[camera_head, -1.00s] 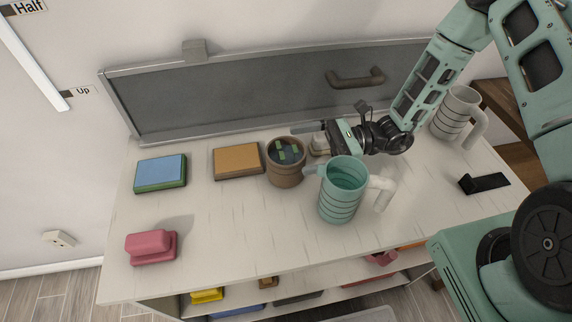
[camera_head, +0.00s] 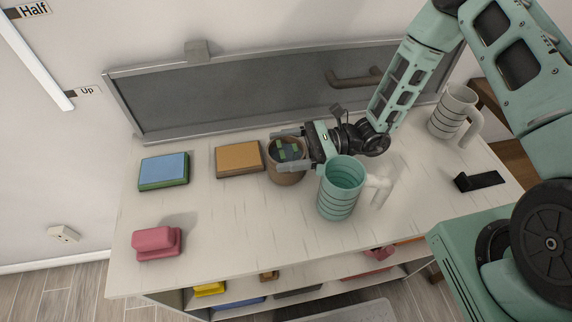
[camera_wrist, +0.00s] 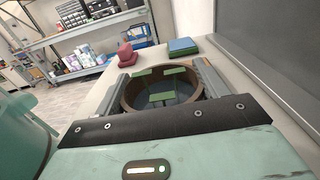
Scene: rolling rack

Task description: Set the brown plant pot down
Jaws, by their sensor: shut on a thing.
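The brown plant pot (camera_head: 285,176) stands upright at the rack's top shelf, behind and left of the teal mug. Dark contents with green pieces show inside it. My gripper (camera_head: 288,150) reaches in from the right, with one finger on the far side of the pot and one on the near side, shut on it near the rim. In the wrist view the pot (camera_wrist: 160,108) sits between the two grey fingers (camera_wrist: 160,90). I cannot tell whether the pot's base touches the shelf top (camera_head: 230,215).
A teal mug (camera_head: 340,190) stands close in front of my gripper. An orange-tan block (camera_head: 238,158) lies just left of the pot, a blue-green block (camera_head: 164,171) and a pink block (camera_head: 156,243) further left. A white mug (camera_head: 452,110) stands at right. The front middle is clear.

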